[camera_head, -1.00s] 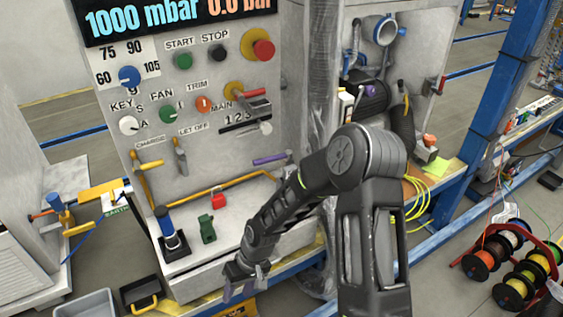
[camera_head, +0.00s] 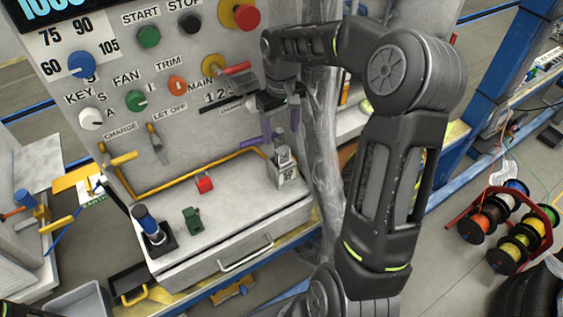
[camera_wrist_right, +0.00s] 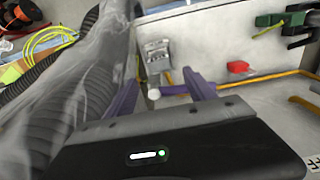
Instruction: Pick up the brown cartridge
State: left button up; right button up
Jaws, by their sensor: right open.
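I cannot make out a clearly brown cartridge in either view. My right gripper (camera_head: 280,128) is raised in front of the control panel, its purple fingers pointing down. It is open. In the right wrist view its two fingers (camera_wrist_right: 162,84) stand apart, with a white ball knob (camera_wrist_right: 153,94) showing between them. A small grey block with labels (camera_head: 286,170) stands on the ledge below the gripper, and it also shows beyond the fingers in the right wrist view (camera_wrist_right: 157,56).
The panel's ledge (camera_head: 235,215) carries a red block (camera_head: 204,183), a green piece (camera_head: 192,221) and a blue cylinder in a black holder (camera_head: 150,226). A yellow rail (camera_head: 190,178) runs behind them. Plastic-wrapped pipe (camera_head: 325,160) stands close right of the gripper. Cable spools (camera_head: 505,225) sit right.

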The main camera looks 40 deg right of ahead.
aim_at(282, 148)
jog(key=shift+f, duration=1.25)
jog(key=shift+f, duration=0.1)
jog(key=f, duration=0.1)
jog(key=f+p, duration=0.1)
jog(key=f, duration=0.3)
jog(key=shift+s, duration=0.25)
jog(key=shift+c, duration=0.4)
grip_shut()
